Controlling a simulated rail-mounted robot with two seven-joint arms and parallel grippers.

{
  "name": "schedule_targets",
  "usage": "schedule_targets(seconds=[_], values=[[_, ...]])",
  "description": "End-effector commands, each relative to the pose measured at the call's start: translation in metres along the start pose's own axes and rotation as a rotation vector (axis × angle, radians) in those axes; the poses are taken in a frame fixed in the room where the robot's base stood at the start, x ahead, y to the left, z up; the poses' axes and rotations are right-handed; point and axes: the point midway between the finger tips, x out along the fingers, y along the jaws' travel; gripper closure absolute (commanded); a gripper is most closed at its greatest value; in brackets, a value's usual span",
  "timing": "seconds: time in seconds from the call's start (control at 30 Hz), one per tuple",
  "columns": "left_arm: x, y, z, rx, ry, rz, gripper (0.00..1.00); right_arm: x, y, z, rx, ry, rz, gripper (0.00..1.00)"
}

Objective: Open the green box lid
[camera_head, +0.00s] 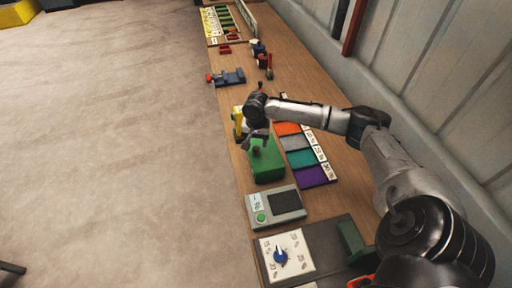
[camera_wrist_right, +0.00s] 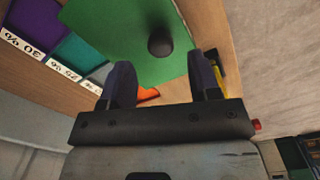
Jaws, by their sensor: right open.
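The green box (camera_head: 268,168) stands on the wooden bench, and its lid looks closed. In the right wrist view the green lid (camera_wrist_right: 110,35) fills the upper middle, with a dark round knob (camera_wrist_right: 160,42) on it. My right gripper (camera_head: 256,142) is over the far end of the box in the head view. In the right wrist view its two dark fingers (camera_wrist_right: 162,72) are apart with nothing between them, and the knob shows just beyond their tips. Whether they touch the lid cannot be told. My left gripper is not in view.
Coloured mats, including a purple one (camera_head: 313,176), lie right of the box with number labels. A grey device with a green button (camera_head: 261,217) and a dial panel (camera_head: 286,256) are nearer. A yellow object (camera_head: 238,122) stands close behind the gripper. A wall runs along the right.

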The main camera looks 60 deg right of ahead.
Motion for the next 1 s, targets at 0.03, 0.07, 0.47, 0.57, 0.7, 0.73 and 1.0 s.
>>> schedule_targets(seconds=[0.03,0.07,0.47,0.57,0.7,0.73,1.0], values=[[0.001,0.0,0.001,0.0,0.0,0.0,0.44,0.008,0.0,0.0,0.0,-0.001,0.001,0.43],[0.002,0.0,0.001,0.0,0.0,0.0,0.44,0.012,0.0,0.0,0.0,-0.001,0.001,0.43],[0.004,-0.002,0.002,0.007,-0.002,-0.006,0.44,0.038,0.0,0.0,-0.001,0.001,-0.001,0.43],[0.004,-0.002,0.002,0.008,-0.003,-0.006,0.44,0.038,0.0,0.0,-0.001,0.001,-0.001,0.43],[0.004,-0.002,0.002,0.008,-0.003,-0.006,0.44,0.038,0.0,0.0,-0.002,0.001,-0.001,0.43],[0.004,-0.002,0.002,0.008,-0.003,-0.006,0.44,0.038,0.0,0.0,-0.002,0.001,-0.001,0.43],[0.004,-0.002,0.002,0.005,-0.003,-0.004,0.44,0.038,0.0,0.0,-0.002,0.001,-0.001,0.68]])
